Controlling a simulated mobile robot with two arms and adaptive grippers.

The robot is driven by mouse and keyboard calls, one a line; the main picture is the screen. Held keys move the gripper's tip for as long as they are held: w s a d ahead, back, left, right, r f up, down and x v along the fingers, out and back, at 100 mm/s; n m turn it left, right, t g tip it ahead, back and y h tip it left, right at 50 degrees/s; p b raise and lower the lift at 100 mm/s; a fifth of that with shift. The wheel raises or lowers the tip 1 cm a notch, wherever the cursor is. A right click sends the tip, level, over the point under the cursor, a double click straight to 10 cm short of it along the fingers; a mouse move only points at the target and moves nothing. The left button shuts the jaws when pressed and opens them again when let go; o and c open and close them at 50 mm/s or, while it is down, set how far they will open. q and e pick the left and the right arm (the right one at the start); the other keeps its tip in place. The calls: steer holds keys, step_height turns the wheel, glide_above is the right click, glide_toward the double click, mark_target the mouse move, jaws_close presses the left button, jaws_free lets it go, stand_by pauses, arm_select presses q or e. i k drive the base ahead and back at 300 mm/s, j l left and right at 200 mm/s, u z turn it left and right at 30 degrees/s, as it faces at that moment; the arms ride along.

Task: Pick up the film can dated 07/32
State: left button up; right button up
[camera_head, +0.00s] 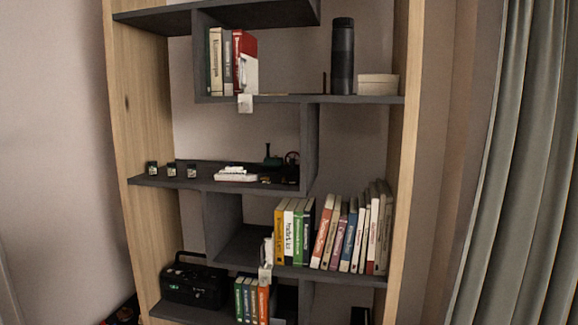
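Three small dark film cans stand upright in a row on the left part of the middle shelf (205,182). They are the left can (152,168), the middle can (171,170) and the right can (191,171). Each has a pale label on its front. The labels are too small to read, so I cannot tell which can is dated 07/32. Neither of my grippers is in view.
On the same shelf, right of the cans, lie a pale stacked item (236,175) and small dark items. Books (335,236) fill a lower shelf. A black radio (194,285) stands at the lower left. Grey curtains (520,160) hang at the right.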

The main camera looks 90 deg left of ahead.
mark_target(171, 166)
steer(key=u, duration=2.2)
steer(key=l+u, duration=0.15)
steer(key=u, duration=1.2)
steer(key=i+l, duration=0.15)
steer(key=i, duration=0.5)
